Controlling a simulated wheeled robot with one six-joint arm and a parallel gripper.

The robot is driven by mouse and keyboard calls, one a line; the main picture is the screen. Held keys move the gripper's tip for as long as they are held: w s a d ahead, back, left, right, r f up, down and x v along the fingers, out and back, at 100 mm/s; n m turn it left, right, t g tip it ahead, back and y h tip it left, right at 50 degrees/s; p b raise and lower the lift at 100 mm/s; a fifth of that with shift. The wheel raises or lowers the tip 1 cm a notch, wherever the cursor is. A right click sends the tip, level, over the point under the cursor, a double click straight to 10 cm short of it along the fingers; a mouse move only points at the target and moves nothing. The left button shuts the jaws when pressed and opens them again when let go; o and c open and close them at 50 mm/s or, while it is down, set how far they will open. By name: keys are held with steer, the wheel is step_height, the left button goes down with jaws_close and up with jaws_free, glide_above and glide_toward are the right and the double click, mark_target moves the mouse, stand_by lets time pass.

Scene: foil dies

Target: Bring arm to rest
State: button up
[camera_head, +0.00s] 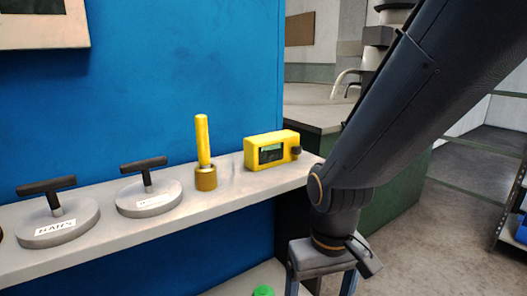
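My arm (410,110) comes down from the upper right. My gripper (320,284) is at the bottom of the head view, in front of the shelf's right end and pointing down. Its two fingers are spread apart and run off the lower edge, so the fingertips are out of view. Nothing shows between the visible parts of the fingers.
A pale shelf (110,245) on a blue wall holds two round dies (150,197) (60,224) with black T-handles, a yellow rod (203,145) upright in a brass cup (206,177), and a yellow meter (271,150). A green object (263,291) sits lower. Open floor lies right.

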steer(key=s+d+r+m+p, duration=0.2)
steer(key=d+r+p, duration=0.6)
steer(key=r+p, duration=0.1)
steer(key=shift+d+r+m+p, duration=0.35)
steer(key=shift+r+m+p, duration=0.05)
steer(key=shift+r, duration=0.35)
